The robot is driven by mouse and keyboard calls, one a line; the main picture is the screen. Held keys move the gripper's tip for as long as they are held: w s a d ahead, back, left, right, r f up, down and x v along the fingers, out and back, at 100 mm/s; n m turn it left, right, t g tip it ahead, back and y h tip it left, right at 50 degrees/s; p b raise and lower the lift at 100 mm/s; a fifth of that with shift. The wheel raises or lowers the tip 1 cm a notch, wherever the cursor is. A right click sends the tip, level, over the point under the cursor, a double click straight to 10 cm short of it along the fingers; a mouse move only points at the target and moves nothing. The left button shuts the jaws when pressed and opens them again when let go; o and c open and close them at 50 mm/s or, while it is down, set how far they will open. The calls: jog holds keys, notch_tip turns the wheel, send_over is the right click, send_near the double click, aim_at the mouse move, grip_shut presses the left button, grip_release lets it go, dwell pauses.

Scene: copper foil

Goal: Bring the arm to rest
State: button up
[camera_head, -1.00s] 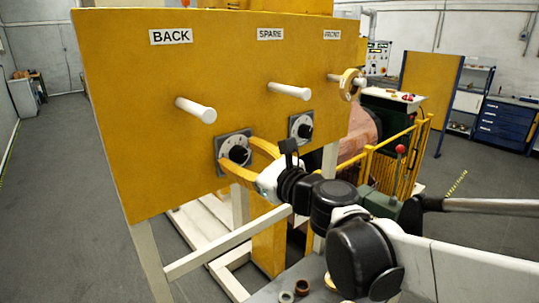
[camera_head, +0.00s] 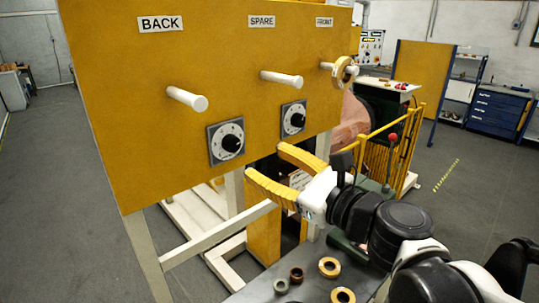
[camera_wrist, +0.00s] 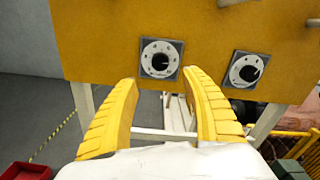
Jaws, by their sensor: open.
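My gripper (camera_head: 265,170) has yellow ribbed fingers that stand apart with nothing between them. It is in front of and below the yellow panel (camera_head: 130,110), lower than the left dial (camera_head: 226,141) and apart from it. In the wrist view my gripper (camera_wrist: 160,90) points toward the panel (camera_wrist: 100,30), with the left dial (camera_wrist: 160,60) seen past the fingertips and the right dial (camera_wrist: 243,69) beyond the right finger. The right dial also shows in the head view (camera_head: 293,118). My arm is bent and reaches in from the lower right.
The panel carries pegs labelled BACK (camera_head: 188,99), SPARE (camera_head: 283,79) and FRONT, the last with a ring (camera_head: 345,71) on it. Several rings, one of them tan (camera_head: 329,267), lie on the grey surface (camera_head: 262,291) below my arm. A yellow railing (camera_head: 400,150) stands behind my arm.

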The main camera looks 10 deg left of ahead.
jog(key=s+d+f+n+g+h+b, duration=0.1)
jog(key=s+d+f+n+h+b, duration=0.25)
jog(key=f, duration=0.55)
jog(key=s+d+f+n+g+h+b, duration=0.1)
jog(key=d+f+n+b, duration=0.2)
jog(key=f+n+b, duration=0.4)
jog(key=s+d+f+n+g+h+b, duration=0.1)
jog(key=s+d+f+n+h+b, duration=0.15)
jog(key=f, duration=0.75)
jog(key=s+d+f+n+h+b, duration=0.2)
jog(key=d+f+n+h+b, duration=0.1)
jog(key=d+f, duration=0.4)
jog(key=s+d+f+n+g+h+b, duration=0.1)
jog(key=s+d+f+n+h+b, duration=0.2)
jog(key=d+f+n, duration=0.3)
jog(key=d+f+b, duration=0.1)
jog(key=d, duration=0.2)
jog(key=shift+s+d+f+n+g+h, duration=0.25)
jog(key=shift+d+f+n+g+h, duration=0.05)
jog(key=shift+d+f+h, duration=0.1)
